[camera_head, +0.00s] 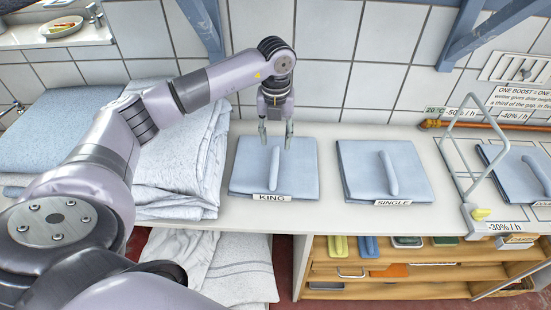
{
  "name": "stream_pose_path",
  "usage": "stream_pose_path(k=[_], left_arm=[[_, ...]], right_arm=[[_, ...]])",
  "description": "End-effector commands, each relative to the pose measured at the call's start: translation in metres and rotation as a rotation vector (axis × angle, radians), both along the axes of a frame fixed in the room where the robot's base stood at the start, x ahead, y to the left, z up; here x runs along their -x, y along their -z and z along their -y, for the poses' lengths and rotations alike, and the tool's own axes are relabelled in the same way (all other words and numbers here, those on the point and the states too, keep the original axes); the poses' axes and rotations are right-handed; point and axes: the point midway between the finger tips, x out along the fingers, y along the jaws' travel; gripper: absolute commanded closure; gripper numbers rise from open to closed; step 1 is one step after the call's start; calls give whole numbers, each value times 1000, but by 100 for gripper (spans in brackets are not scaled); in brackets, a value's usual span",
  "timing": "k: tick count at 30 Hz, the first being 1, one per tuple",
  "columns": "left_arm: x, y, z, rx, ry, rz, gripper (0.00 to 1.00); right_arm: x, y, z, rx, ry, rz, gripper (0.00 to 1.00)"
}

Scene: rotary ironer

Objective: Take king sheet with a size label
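The king sheet (298,181) is a folded blue-grey square on the white counter, with a raised strip on top. Its white size label (272,197) at the front edge reads KING. My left gripper (276,141) is open and empty, pointing down over the back part of the king sheet, near the top end of the raised strip. I cannot tell how high it is above the sheet. A similar folded sheet (361,174) labelled SINGLE (394,203) lies to the right. My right gripper is not in view.
A stack of folded white-grey linen (180,160) stands left of the king sheet, with a blue folded pile (50,130) further left. A wire rack (455,165) and another blue folded sheet (515,180) are at the right. Wooden shelves (390,290) are below the counter (330,215).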

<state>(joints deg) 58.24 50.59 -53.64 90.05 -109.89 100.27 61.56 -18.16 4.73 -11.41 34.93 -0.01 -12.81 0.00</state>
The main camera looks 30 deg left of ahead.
Motion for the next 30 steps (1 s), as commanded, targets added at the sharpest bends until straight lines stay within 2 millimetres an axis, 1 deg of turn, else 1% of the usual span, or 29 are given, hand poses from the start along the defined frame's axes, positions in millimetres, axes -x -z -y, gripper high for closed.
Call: stream_pose_path(k=[1,3,7,13,15,18,21,26,30], left_arm=[[1,4,0,0,1,-2,60],[0,10,0,1,2,0,60],[0,17,0,1,1,-1,60],[-3,44,-5,0,1,-4,60],[-3,55,-4,2,1,-3,60],[-4,63,-4,1,1,0,60],[-4,66,-4,1,2,1,60],[-4,66,-4,1,2,1,61],[-4,66,-4,2,2,1,70]], right_arm=[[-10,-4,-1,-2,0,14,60],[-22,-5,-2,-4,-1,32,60],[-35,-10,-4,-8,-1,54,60],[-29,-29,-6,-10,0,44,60],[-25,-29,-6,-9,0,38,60],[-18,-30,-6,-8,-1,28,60],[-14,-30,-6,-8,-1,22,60],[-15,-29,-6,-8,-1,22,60],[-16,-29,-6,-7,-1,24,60]])
